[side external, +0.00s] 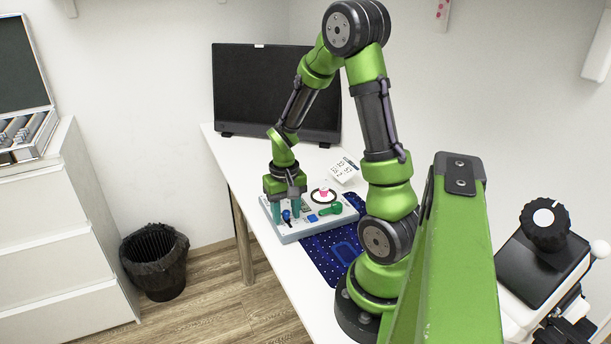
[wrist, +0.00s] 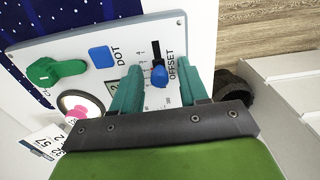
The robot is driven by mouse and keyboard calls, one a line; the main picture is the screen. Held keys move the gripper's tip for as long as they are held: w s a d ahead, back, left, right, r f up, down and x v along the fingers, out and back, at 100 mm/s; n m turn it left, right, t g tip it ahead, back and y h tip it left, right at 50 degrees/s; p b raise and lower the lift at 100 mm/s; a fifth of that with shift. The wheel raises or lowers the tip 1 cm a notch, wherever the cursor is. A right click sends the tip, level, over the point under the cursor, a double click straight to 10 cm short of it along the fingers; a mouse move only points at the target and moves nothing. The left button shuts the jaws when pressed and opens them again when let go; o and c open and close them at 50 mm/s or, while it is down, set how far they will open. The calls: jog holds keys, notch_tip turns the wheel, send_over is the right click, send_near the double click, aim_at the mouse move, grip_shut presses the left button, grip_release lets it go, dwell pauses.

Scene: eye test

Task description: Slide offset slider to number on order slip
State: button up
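The offset slider has a blue knob (wrist: 159,75) in a dark slot, beside the word OFFSET and a scale with small numerals. The knob also shows in the side view (side external: 286,215). It sits on a light grey panel (wrist: 80,27). My gripper (wrist: 158,68) is open, with one teal finger on each side of the knob and gaps visible between. In the side view my gripper (side external: 287,212) is low over the panel's left part. The order slip (wrist: 42,146) is a white card with printed digits, partly cut off; it also shows in the side view (side external: 344,170).
The panel also has a green knob (wrist: 56,72), a blue DOT button (wrist: 101,57), a small display (wrist: 112,87) partly hidden by a finger, and a round dial with a pink part (wrist: 76,112). A dotted blue mat (side external: 330,257) and a black monitor (side external: 275,90) are nearby.

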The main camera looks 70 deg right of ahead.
aim_at(286, 211)
dwell(0.3)
jog(key=shift+r, duration=3.05)
jog(key=s+a+r+n+t+y, duration=0.1)
jog(key=a+r+n+t, duration=0.1)
jog(key=a+r, duration=0.5)
jog(key=s+a+r+n+t+y, duration=0.1)
jog(key=a+r+n+t, duration=0.2)
jog(key=a, duration=1)
notch_tip(286, 211, up, 5)
jog(key=shift+r+t, duration=0.1)
jog(key=shift+t, duration=1)
